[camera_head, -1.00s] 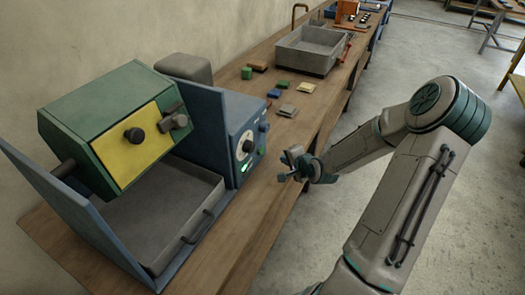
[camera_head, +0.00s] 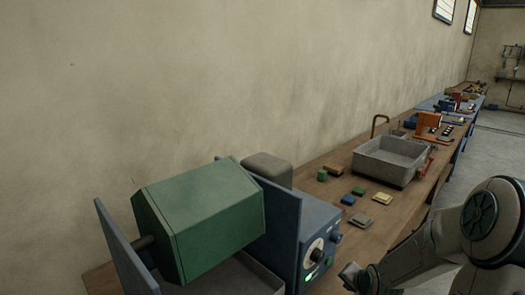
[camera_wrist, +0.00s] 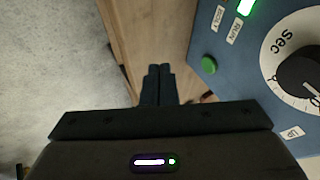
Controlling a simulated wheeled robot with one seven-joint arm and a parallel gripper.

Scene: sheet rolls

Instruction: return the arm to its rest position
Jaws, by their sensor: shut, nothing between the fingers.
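My gripper (camera_wrist: 158,85) shows in the wrist view with its two dark fingers together and nothing between them. They point toward the brown bench top, beside the blue control box (camera_wrist: 225,60) with its dial and green button. In the head view my gripper (camera_head: 352,276) is low in the picture, just right of that box (camera_head: 325,232), and partly cut off by the bottom edge. My arm is bent, its elbow joint at the lower right.
A green drum (camera_head: 200,225) hangs between blue side plates at the lower left. Several small coloured blocks and a grey tub (camera_head: 390,160) stand on the bench (camera_head: 318,206). Open floor lies right of the bench.

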